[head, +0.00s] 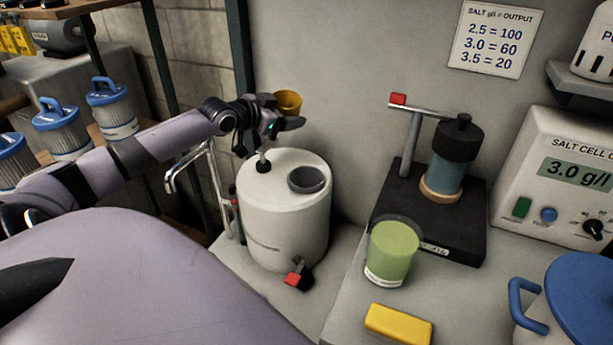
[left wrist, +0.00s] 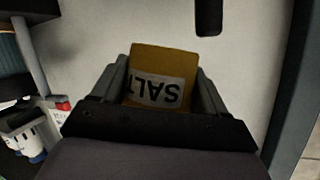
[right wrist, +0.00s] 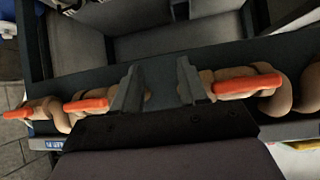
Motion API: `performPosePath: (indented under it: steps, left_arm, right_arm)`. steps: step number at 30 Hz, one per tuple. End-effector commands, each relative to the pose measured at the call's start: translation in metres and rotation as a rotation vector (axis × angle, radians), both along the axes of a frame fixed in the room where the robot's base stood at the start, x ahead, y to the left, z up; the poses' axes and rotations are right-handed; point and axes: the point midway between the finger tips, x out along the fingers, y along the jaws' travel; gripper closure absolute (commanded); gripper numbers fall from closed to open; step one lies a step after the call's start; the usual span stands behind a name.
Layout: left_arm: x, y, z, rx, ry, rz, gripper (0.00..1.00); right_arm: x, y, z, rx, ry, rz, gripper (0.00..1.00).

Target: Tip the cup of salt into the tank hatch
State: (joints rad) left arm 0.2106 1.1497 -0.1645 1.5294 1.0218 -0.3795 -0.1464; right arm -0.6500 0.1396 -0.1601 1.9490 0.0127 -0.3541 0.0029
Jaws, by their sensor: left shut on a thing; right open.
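The yellow cup of salt (head: 288,102) is held in the air by my left gripper (head: 280,122), high above the white tank and a little left of its hatch. The cup looks about upright, its rim on top; its contents cannot be made out. In the left wrist view the cup (left wrist: 162,65) sits between the fingers, its SALT label upside down in the picture. The tank (head: 262,222) has a round, dark grey hatch (head: 307,180) on top. My right gripper (right wrist: 158,85) is open and empty, and shows only in its own wrist view.
Right of the tank are a green-filled beaker (head: 392,250), a yellow block (head: 398,325) and a black stand (head: 440,225). Near my right gripper are tan coils with orange bars (right wrist: 248,85).

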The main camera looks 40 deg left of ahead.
Motion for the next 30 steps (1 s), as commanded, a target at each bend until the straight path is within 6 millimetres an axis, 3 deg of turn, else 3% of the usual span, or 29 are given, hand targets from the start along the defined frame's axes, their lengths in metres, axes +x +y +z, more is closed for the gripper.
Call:
performPosePath:
  steps: [22,30]
  left_arm:
    - [0.003,0.017,0.011,-0.245,0.062,-0.003,0.58]
    - [0.003,0.008,0.005,-0.269,0.071,-0.021,0.58]
  right_arm:
    - [0.000,0.000,-0.011,0.000,-0.001,-0.001,0.57]
    - [0.000,0.000,-0.015,0.000,-0.001,-0.001,0.57]
